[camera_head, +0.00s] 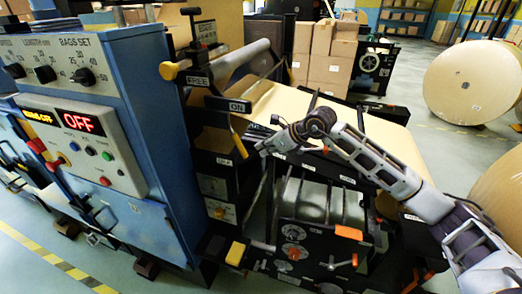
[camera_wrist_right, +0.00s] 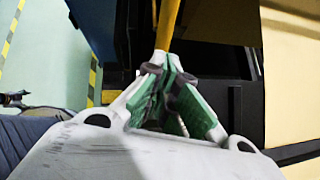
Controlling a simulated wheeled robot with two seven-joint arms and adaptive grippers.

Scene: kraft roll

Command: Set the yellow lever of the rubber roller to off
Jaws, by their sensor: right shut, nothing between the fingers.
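A yellow lever (camera_head: 239,139) slants down beside the black plate marked ON, at the near end of the machine's roller frame. A grey roller (camera_head: 236,62) lies above it, by the FREE label. I cannot tell for sure which roller is the rubber one. My right gripper (camera_head: 262,147) is just right of the lever's lower end. In the right wrist view the fingers (camera_wrist_right: 168,68) are shut and empty. A yellow bar (camera_wrist_right: 169,24) runs up from just beyond their tips; whether they touch it is unclear. My left gripper is out of view.
A blue control cabinet (camera_head: 140,120) with a red OFF display stands on the left. A sheet of kraft paper (camera_head: 285,104) runs behind my right gripper. Black machinery with dials (camera_head: 293,232) lies below it.

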